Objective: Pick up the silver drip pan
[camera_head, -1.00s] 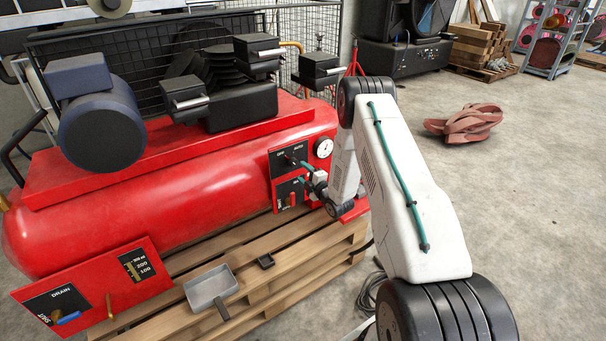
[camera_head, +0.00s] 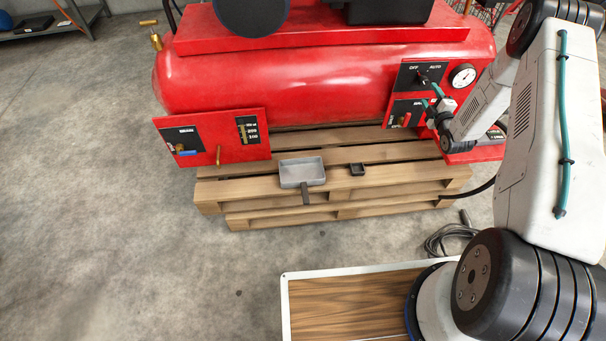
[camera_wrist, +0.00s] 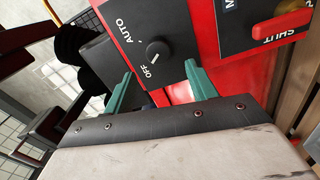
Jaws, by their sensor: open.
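The silver drip pan (camera_head: 302,171) is a shallow grey rectangular pan with a short dark handle pointing toward the front. It lies on the front boards of the wooden pallet (camera_head: 400,186), below the red compressor. It does not show in the wrist view. My gripper (camera_head: 427,98) is up at the compressor's control panel, to the right of the pan and well apart from it. In the wrist view my gripper (camera_wrist: 159,69) has its two teal fingers spread and empty. They face the black OFF/AUTO knob (camera_wrist: 158,51); I cannot tell whether they touch it.
A small black square dish (camera_head: 357,170) lies on the pallet right of the pan. The red compressor tank (camera_head: 300,85) rises behind it, with a drain panel (camera_head: 212,140) at left. A cable coil (camera_head: 445,239) lies on the floor at right. Floor at front left is clear.

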